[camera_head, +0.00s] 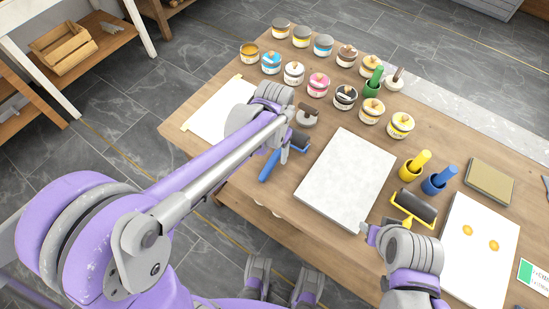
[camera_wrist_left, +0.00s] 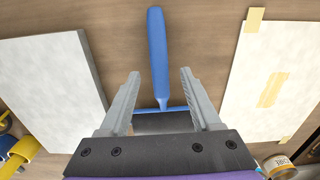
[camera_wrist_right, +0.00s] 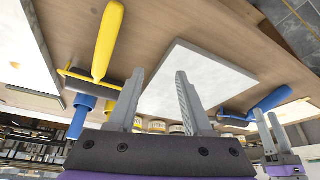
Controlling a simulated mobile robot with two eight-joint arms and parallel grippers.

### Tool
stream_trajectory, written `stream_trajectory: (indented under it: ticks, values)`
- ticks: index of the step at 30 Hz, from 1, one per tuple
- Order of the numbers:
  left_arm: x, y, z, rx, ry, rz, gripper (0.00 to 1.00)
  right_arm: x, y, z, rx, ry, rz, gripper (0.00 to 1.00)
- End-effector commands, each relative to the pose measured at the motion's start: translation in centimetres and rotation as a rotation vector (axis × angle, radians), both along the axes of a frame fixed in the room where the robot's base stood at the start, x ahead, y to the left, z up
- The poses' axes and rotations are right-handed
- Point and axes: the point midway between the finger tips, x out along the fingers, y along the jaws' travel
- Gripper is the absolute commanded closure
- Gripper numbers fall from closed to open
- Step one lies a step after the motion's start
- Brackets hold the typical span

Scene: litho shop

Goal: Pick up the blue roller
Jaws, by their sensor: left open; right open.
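The blue roller lies on the wooden table between the white slab and a taped white sheet; its blue handle (camera_head: 270,165) points toward the table's front edge. My left gripper (camera_head: 287,150) is open above it. In the left wrist view the blue handle (camera_wrist_left: 157,55) runs between the open fingers (camera_wrist_left: 160,74), and the frame and dark roller lie lower, partly hidden by the gripper. I cannot tell how high the fingers are. My right gripper (camera_head: 370,235) is open and empty near the slab and the yellow roller; its fingers (camera_wrist_right: 160,74) show apart in the right wrist view.
The white slab (camera_head: 346,180) lies right of the blue roller, the taped sheet (camera_head: 212,115) left. Several ink cans (camera_head: 318,84) stand behind. A yellow roller (camera_head: 414,207) and yellow and blue cups (camera_head: 437,182) are to the right.

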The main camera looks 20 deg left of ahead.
Motion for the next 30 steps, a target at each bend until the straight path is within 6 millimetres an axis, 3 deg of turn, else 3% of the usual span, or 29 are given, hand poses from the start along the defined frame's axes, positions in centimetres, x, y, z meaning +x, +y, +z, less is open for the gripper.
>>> stream_trajectory:
  ticks: [4,12,23,30]
  values:
    - [0.0,0.0,-1.9,0.0,0.0,0.0,0.35,0.0,0.0,-0.3,0.0,0.001,0.0,0.5]
    - [0.0,0.0,-2.2,0.0,0.0,0.0,0.35,0.0,0.0,-0.3,0.0,0.001,0.0,0.5]
    - [0.0,0.0,-2.1,0.0,0.0,0.0,0.98,0.0,0.0,-0.3,0.0,0.001,0.0,0.5]
    - [0.0,0.0,-2.1,0.0,0.0,0.0,1.0,0.0,0.0,-0.3,0.0,0.001,0.0,0.5]
